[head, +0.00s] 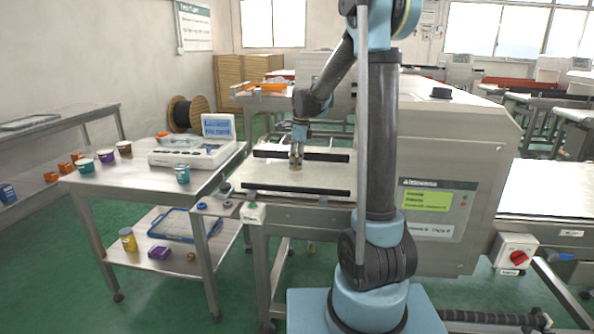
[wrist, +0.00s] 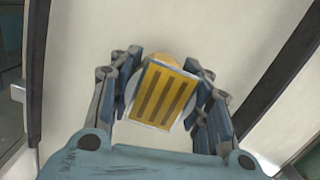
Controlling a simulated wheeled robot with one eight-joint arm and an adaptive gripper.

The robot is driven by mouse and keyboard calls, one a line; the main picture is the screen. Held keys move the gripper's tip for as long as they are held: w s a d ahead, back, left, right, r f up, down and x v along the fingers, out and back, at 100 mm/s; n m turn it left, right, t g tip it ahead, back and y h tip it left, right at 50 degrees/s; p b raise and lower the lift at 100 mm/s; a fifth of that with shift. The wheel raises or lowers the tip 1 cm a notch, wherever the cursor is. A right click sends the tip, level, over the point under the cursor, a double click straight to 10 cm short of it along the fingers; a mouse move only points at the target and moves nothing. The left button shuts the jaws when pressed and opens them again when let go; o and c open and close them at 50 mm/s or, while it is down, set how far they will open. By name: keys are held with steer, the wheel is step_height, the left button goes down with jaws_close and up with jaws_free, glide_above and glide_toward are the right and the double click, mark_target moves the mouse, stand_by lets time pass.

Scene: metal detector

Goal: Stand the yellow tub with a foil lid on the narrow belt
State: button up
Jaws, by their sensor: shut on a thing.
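My gripper (head: 296,160) points down over the cream narrow belt (head: 325,174), between its two black side rails. In the wrist view my gripper (wrist: 161,100) is shut on the yellow tub (wrist: 162,94), with a finger on each side. The tub shows a yellow face with brown stripes and a pale edge; a rounded yellow and silvery part shows behind it. The bare belt (wrist: 75,60) lies beyond it. In the head view the fingers mostly hide the tub, and I cannot tell whether its base touches the belt.
The metal detector housing (head: 455,150) stands right of the belt. A steel table (head: 125,180) at left holds a white scale (head: 190,152) and several small tubs. Its lower shelf holds a yellow jar (head: 128,240) and a blue tray (head: 185,224). The belt around my gripper looks clear.

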mark_target(295, 168)
steer(key=shift+f, duration=1.65)
steer(key=o, duration=1.2)
steer(key=shift+c, duration=0.2)
steer(key=shift+r, duration=0.1)
steer(key=r, duration=0.4)
steer(key=d+r, duration=0.1)
steer(key=r, duration=0.6)
steer(key=shift+d+r, duration=0.2)
steer(key=shift+r, duration=0.2)
steer(key=shift+s, duration=0.1)
